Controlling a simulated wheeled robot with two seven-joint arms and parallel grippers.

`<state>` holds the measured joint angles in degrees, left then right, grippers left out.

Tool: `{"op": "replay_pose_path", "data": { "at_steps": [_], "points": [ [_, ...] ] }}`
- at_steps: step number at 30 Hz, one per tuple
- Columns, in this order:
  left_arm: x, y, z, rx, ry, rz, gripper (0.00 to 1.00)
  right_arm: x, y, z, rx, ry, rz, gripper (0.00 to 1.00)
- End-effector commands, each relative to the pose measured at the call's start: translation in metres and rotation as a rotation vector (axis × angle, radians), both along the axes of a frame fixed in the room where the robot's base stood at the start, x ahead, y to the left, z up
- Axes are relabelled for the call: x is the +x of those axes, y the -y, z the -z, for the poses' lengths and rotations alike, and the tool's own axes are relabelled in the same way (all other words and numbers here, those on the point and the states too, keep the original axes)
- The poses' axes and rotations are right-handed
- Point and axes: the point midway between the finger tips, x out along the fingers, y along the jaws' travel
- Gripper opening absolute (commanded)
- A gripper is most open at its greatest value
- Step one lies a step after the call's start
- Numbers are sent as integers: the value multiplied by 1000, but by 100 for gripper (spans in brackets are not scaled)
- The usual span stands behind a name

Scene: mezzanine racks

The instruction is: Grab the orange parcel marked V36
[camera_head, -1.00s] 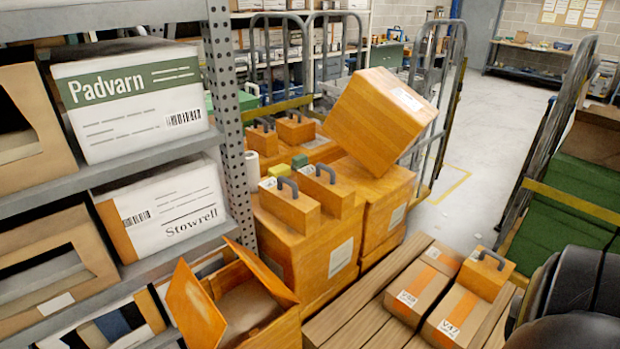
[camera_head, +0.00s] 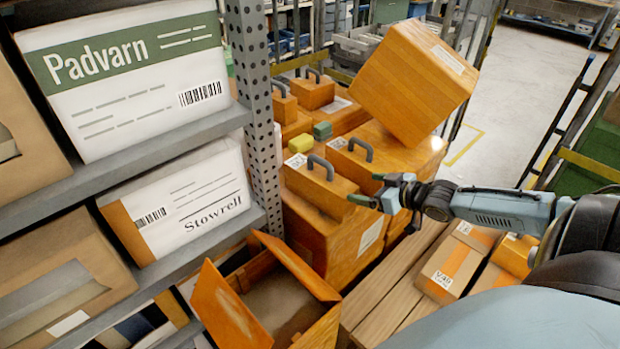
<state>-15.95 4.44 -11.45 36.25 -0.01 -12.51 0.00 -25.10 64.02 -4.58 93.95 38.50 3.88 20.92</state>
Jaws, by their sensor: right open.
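Two small orange parcels with dark grey handles stand on large orange boxes in the middle: a front one (camera_head: 318,190) and one behind it to the right (camera_head: 352,163). The front one has a white label on top, too small to read; I cannot tell which parcel is V36. My right gripper (camera_head: 366,189) comes in from the right and is open and empty. Its fingers point left, in front of the right parcel and just right of the front one in the picture. Contact cannot be told. My left gripper is out of view.
A large tilted orange box (camera_head: 415,85) rests above the parcels. A grey perforated rack post (camera_head: 252,110) and shelves stand at the left. An open orange box (camera_head: 235,312) is below. Brown cartons (camera_head: 455,262) lie on slatted wood at the lower right. More handled parcels (camera_head: 313,93) stand behind.

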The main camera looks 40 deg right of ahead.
Motion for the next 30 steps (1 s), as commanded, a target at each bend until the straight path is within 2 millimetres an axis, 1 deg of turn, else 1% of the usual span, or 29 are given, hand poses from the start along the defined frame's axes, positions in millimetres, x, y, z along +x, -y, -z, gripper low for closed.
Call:
{"op": "replay_pose_path", "data": {
  "at_steps": [1, 4, 9, 13, 17, 24, 30],
  "points": [
    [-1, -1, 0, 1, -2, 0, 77, 3, -6, -9, 9, 9, -19, 87],
    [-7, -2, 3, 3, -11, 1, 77, 9, -11, -16, 21, 20, -33, 87],
    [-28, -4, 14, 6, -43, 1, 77, 24, -14, -10, 22, 23, -33, 87],
    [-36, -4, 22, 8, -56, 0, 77, 37, -16, -5, 21, 24, -32, 87],
    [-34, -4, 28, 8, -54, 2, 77, 49, -18, 0, 20, 23, -33, 87],
    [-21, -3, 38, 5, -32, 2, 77, 70, -22, 9, 20, 23, -32, 87],
    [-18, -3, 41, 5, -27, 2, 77, 80, -24, 13, 19, 21, -32, 87]
  ]
}}
